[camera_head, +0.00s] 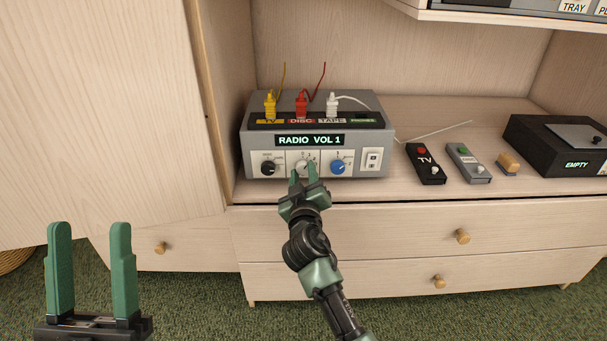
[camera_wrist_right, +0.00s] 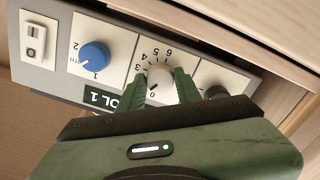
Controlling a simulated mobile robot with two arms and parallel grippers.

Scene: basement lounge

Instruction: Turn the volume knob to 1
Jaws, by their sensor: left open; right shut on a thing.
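The grey radio unit (camera_head: 250,150) stands on the wooden shelf, and its display (camera_head: 311,140) reads "RADIO VOL 1". Its front has a black knob (camera_head: 268,168), a white middle knob (camera_head: 302,170) and a blue knob (camera_head: 338,167). My right gripper (camera_head: 304,172) is shut on the white knob, with one finger on each side. In the right wrist view the white knob (camera_wrist_right: 160,84) shows between the green fingers, with a number scale around it; the fingers hide part of the scale. My left gripper (camera_head: 90,265) is open and empty at the lower left, away from the unit.
Yellow, red and white plugs stand on top of the unit. To its right lie a black TV remote (camera_head: 425,164), a grey remote (camera_head: 467,162), a small tan-topped block (camera_head: 509,162) and a black box (camera_head: 560,150) reading "EMPTY". Drawers with wooden knobs are below; a wooden panel (camera_head: 100,110) stands at left.

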